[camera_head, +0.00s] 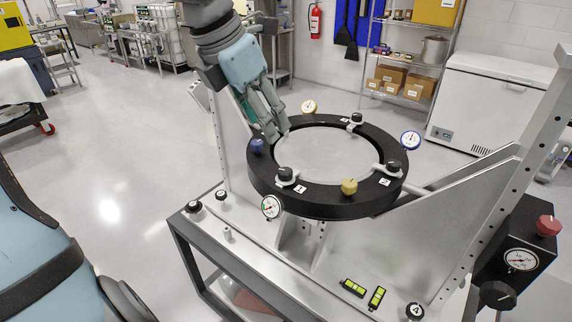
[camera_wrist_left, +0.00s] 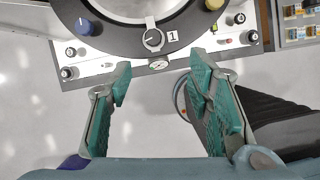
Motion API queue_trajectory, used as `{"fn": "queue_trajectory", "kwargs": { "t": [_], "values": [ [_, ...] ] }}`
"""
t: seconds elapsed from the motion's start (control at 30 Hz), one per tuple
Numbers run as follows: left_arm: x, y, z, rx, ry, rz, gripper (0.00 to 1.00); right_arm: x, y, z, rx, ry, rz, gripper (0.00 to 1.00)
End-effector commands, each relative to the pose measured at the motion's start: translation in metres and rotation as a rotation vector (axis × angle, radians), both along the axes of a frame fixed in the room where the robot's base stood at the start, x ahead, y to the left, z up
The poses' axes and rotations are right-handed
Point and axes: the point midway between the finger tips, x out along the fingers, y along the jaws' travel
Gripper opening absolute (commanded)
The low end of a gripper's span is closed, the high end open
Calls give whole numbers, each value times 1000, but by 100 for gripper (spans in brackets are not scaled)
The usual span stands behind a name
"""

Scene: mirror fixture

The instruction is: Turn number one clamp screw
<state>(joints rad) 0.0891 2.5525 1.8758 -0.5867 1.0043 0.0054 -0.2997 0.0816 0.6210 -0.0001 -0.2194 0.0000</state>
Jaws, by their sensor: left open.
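The number one clamp screw (camera_head: 285,174) is a black knob on the near left part of the black ring (camera_head: 330,203), beside a white label "1" (camera_head: 300,189). In the left wrist view the same knob (camera_wrist_left: 153,38) shows ahead of the fingertips, with its label (camera_wrist_left: 173,36) to the right. My left gripper (camera_head: 268,132) is open and empty, its green fingers over the back left of the ring in the head view. In the left wrist view the gripper (camera_wrist_left: 160,72) has its fingers wide apart, and neither touches the knob. My right gripper is not in view.
The ring also carries other black clamp knobs (camera_head: 393,168), a blue knob (camera_head: 257,146), a yellow knob (camera_head: 349,186) and dial gauges (camera_head: 271,207). Metal side plates (camera_head: 470,205) flank it. A black box with a gauge (camera_head: 521,260) stands at right. Open floor lies left.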

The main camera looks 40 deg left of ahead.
Motion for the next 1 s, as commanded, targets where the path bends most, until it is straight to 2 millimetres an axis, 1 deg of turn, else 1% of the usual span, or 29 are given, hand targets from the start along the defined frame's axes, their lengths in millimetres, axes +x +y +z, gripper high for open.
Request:
{"fn": "queue_trajectory", "kwargs": {
  "t": [0.07, 0.17, 0.3, 0.37, 0.5, 0.6, 0.7, 0.93, 0.97, 1.0],
  "values": [
    [-1, -1, -11, 19, 15, -4, 46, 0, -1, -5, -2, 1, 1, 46],
    [7, -2, -32, 14, 16, -4, 46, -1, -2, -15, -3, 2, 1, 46],
    [22, -4, -70, 13, 16, -3, 46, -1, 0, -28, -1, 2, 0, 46],
    [29, -5, -87, 11, 15, -3, 46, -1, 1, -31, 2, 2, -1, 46],
    [43, -7, -115, 12, 14, -4, 46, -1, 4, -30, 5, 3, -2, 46],
    [49, -8, -127, 10, 10, -2, 46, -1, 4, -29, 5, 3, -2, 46],
    [52, -8, -132, 10, 9, -2, 46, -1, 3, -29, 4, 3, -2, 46],
    [52, -8, -133, 10, 8, -2, 46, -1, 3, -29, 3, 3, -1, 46],
    [52, -8, -133, 10, 8, -2, 44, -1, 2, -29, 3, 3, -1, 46],
    [52, -8, -133, 10, 8, -2, 38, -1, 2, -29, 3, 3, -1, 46]
  ]
}}
